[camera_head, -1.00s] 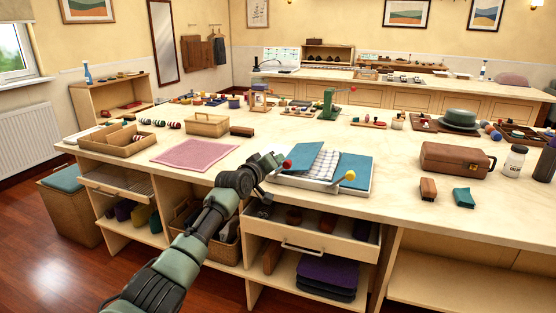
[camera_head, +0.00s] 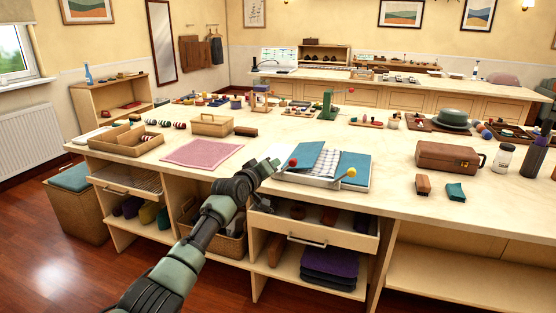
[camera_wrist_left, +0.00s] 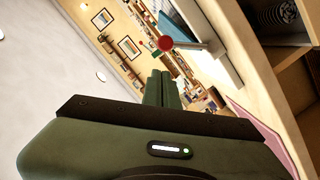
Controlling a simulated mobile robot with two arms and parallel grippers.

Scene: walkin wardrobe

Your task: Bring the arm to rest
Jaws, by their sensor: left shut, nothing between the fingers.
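My left arm comes in from the lower left in the head view. Its gripper (camera_head: 272,164) is at the table's front edge, just left of a white tray (camera_head: 318,184) with folded cloths in it. The gripper is shut and empty. In the left wrist view the two green fingers (camera_wrist_left: 161,88) lie together with nothing between them. A red ball-ended pin (camera_head: 293,162) stands at the tray's left side close to the fingertips; the red ball (camera_wrist_left: 166,43) also shows in the left wrist view. My right gripper is not in view.
An open drawer (camera_head: 320,234) sticks out below the tray, and a shallow drawer (camera_head: 128,184) is open at the left. A pink mat (camera_head: 202,153) lies left of the gripper. A brown case (camera_head: 450,158) stands at the right. Open floor (camera_head: 60,270) lies at the lower left.

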